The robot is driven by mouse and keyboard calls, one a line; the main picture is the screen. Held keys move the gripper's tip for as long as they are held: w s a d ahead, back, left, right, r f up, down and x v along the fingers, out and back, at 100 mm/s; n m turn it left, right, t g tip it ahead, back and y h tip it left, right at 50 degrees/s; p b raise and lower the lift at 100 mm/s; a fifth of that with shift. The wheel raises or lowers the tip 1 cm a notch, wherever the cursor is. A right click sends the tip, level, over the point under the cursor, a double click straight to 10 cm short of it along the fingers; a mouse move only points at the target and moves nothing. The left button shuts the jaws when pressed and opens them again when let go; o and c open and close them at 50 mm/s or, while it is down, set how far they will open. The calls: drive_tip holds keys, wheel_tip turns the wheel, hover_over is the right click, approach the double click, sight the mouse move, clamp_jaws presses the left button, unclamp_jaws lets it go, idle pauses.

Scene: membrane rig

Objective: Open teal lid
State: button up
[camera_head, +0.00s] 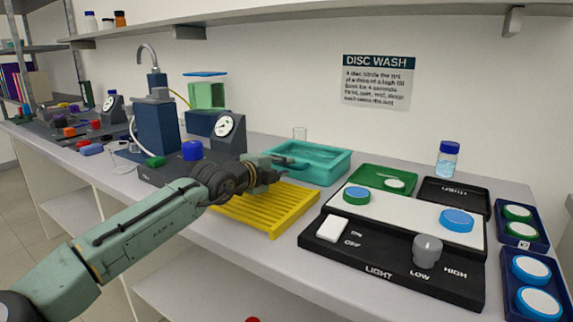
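No part is plainly labelled as the teal lid. A pale green box (207,95) stands at the back, with a thin blue-teal plate (205,74) level above it. An open teal tray (322,173) lies on the bench to the right of my gripper. My gripper (279,168) is above the back edge of the yellow slatted rack (262,213), close to the tray's left end. I cannot tell whether it touches the tray. Its fingers are small and dark, and their gap is unclear.
A dial gauge (226,128) and dark blue pump housing (154,122) stand behind my arm. A black light panel (392,262), with a white board bearing discs, fills the front right. A blue-capped bottle (447,160) stands behind it. A shelf crosses above.

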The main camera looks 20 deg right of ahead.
drive_tip(key=shift+x, duration=1.4)
drive_tip(key=shift+c, duration=0.2)
clamp_jaws()
